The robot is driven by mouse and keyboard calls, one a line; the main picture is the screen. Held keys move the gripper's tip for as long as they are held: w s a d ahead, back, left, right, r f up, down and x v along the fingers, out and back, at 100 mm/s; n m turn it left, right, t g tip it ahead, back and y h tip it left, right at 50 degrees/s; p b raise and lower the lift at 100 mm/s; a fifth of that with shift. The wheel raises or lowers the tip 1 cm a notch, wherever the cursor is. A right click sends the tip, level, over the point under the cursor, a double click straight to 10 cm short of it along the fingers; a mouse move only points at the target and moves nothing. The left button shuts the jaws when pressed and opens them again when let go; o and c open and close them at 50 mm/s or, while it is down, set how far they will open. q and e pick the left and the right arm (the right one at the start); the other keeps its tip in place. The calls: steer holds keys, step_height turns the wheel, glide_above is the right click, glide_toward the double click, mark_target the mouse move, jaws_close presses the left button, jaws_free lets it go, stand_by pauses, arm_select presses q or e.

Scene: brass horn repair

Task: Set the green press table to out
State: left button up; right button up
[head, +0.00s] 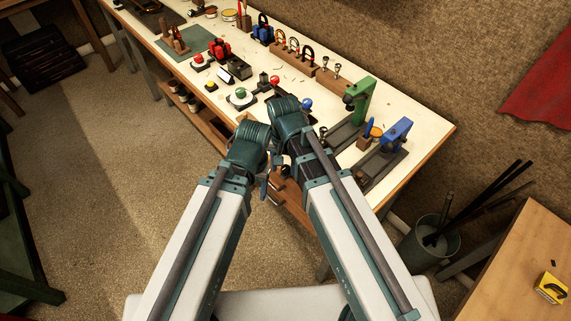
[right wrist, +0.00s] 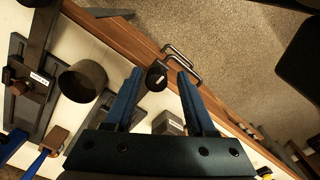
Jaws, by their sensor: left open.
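The green press (head: 362,91) stands on the right part of the bench, with a dark rail base (head: 345,136) running toward the front edge. How far out its table sits cannot be told. My left gripper (head: 274,186) is open and empty at the bench's front edge. My right gripper is hidden behind my arms in the head view. In the right wrist view my right gripper (right wrist: 160,74) is open, with a black knob (right wrist: 157,76) showing between its fingertips; contact cannot be told. A dark labelled slide (right wrist: 38,84) lies at the left there.
A blue press (head: 397,131) stands right of the green one, with a blue-handled tool (head: 369,127) between. A dark cup (right wrist: 82,80) and drawer handles (right wrist: 184,62) lie near my right gripper. A bin of rods (head: 430,243) stands beside the bench.

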steer(key=shift+o, duration=0.2)
steer(key=shift+d, duration=0.1)
steer(key=shift+r, duration=0.1)
steer(key=shift+w+r+p, duration=0.1)
steer(key=shift+r+p, duration=0.4)
steer(key=shift+p, duration=0.15)
step_height(320, 180, up, 13)
steer(key=p, duration=1.2)
steer(key=shift+f+p, duration=0.15)
steer(key=shift+p, duration=0.15)
steer(key=s+d+f+n+h+b, duration=0.1)
steer(key=s+d+f+n+b, duration=0.2)
steer(key=s+f+n+b, duration=0.4)
step_height(320, 180, down, 2)
steer(key=shift+s+f+b, duration=0.1)
steer(key=shift+s+b, duration=0.3)
steer(key=shift+b, duration=0.75)
